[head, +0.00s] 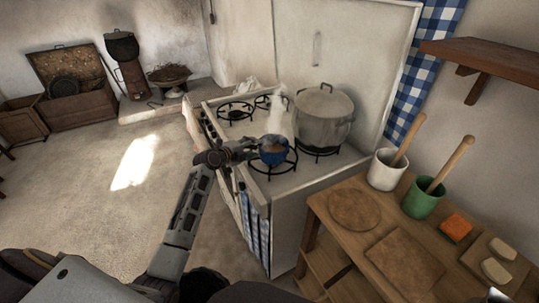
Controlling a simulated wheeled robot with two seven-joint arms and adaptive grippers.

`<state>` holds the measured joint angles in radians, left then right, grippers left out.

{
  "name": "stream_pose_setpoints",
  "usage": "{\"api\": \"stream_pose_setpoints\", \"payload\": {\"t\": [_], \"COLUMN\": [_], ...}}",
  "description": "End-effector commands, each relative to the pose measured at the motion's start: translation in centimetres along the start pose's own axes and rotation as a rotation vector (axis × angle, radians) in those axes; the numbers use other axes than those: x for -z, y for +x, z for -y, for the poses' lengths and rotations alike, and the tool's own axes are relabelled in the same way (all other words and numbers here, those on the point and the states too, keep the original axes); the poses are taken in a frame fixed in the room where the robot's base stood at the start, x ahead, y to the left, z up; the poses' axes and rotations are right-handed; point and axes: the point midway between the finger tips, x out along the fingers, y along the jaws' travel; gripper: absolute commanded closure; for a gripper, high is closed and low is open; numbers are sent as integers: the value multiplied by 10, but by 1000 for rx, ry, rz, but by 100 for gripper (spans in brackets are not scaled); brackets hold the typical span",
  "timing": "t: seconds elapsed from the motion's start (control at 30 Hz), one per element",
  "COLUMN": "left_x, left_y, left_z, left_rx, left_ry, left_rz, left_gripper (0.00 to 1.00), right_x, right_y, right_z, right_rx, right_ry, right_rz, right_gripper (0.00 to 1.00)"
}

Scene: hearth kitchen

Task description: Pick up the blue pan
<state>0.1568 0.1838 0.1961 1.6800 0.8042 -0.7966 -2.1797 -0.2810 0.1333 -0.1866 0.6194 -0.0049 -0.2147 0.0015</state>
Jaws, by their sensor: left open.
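The blue pan (279,159) sits on the near front burner of the white stove. It is small in this view, with something brown inside and pale steam above it. My left gripper (252,147) is at the left side of the pan, over the stove's front edge, with its jaws open. It overlaps the pan's left rim in the head view, so I cannot tell whether they touch. Any handle of the pan is hidden or too small to make out.
A large lidded pot (323,118) stands on the burner right behind the pan. Other burners (236,111) at the left are empty. A wooden table (335,225) at the right holds boards, a white crock (386,172), a green crock (421,201) and an orange block (456,227).

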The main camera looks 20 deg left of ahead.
Motion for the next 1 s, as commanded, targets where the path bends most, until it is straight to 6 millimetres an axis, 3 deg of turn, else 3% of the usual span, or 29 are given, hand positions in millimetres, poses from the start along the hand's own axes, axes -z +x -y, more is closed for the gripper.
{"api": "stream_pose_setpoints", "payload": {"t": [0.33,0.67,1.0], "left_x": [0,0,0], "left_y": [0,0,-1], "left_z": [0,0,2], "left_rx": [0,0,4], "left_ry": [0,0,0], "left_rz": [0,0,1], "left_gripper": [56,98,100], "right_x": [0,0,0], "right_y": [0,0,0], "right_z": [1,0,0], "right_rx": [1,1,0], "right_ry": [0,0,0], "right_rz": [0,0,-1], "right_gripper": [59,59,59]}}
